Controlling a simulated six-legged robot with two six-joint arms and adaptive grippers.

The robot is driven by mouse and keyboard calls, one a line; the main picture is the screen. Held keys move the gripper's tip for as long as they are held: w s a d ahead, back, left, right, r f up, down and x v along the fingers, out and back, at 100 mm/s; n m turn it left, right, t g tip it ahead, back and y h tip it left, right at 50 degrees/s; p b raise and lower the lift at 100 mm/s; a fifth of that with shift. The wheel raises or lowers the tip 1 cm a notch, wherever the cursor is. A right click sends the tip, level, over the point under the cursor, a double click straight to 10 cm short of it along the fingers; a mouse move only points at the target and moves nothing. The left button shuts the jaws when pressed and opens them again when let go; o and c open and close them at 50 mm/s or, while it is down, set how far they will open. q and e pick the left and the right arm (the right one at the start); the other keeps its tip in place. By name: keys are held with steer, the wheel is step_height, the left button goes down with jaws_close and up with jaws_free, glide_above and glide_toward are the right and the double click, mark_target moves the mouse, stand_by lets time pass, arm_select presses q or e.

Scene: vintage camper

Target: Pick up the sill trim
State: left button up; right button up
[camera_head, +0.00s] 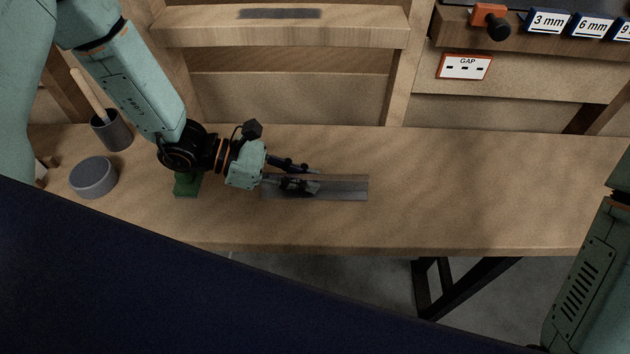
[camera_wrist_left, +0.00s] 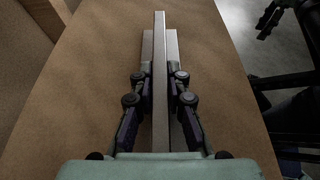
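The sill trim (camera_head: 345,188) is a long grey metal strip with a raised upright web, lying lengthwise on the wooden bench. In the left wrist view the trim (camera_wrist_left: 160,50) runs straight away from me down the middle. My left gripper (camera_head: 312,179) is low over the trim's left part, one finger on each side of the web. Its fingers (camera_wrist_left: 160,75) look spread, with the web between them; contact is hard to judge. The fingers hide part of the trim.
A grey round tin (camera_head: 93,178) and a dark cup (camera_head: 112,130) with a wooden handle stand at the bench's left. A green block (camera_head: 187,184) sits under my left wrist. A wooden shelf (camera_head: 280,30) runs behind. The bench right of the trim is clear.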

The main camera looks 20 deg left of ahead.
arm_select(q)
steer(key=shift+a, duration=0.1)
jaws_close()
